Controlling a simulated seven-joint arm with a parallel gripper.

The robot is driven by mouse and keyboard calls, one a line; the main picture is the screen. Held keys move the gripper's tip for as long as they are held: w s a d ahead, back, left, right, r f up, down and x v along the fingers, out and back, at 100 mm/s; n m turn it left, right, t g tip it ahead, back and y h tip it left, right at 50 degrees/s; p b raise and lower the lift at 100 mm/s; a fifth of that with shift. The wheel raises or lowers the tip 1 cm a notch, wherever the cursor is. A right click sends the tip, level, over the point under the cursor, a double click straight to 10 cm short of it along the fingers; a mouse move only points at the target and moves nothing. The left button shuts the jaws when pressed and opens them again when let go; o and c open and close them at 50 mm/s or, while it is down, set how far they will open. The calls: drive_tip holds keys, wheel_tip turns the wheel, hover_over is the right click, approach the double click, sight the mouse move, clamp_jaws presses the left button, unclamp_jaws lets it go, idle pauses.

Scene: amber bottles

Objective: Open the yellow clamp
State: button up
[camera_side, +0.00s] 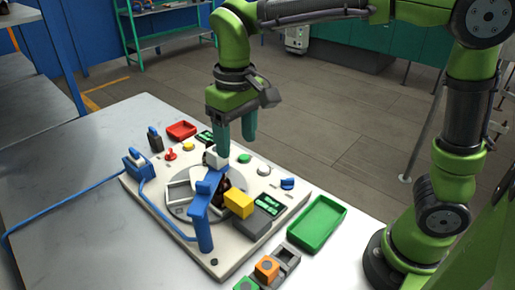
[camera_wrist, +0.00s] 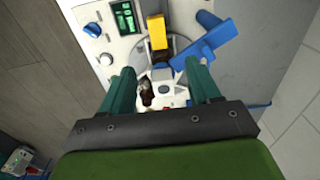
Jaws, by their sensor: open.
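The yellow clamp (camera_side: 238,202) is a yellow block beside a dark grey housing on the pale work board. It also shows near the top middle of the wrist view (camera_wrist: 157,33). A dark amber bottle (camera_wrist: 147,93) lies or stands behind it on the round plate, partly hidden in the side view. My gripper (camera_side: 236,138) points down above the board, behind and above the yellow clamp and apart from it. Its two teal fingers are spread, with nothing held between them, as the wrist view (camera_wrist: 161,85) also shows.
A blue post with an arm (camera_side: 203,205) stands close to the yellow clamp. A green tray (camera_side: 318,223) lies right of the board and a red tray (camera_side: 181,130) behind it. Several buttons and knobs dot the board. A blue cable runs across the left of the table.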

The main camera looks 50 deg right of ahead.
sight(242, 199)
drive_tip(key=f, duration=1.5)
drive_tip(key=shift+s+d+f, duration=0.15)
drive_tip(key=shift+s+f, duration=0.05)
drive_tip(key=shift+f, duration=0.2)
drive_tip(key=shift+c, duration=0.4)
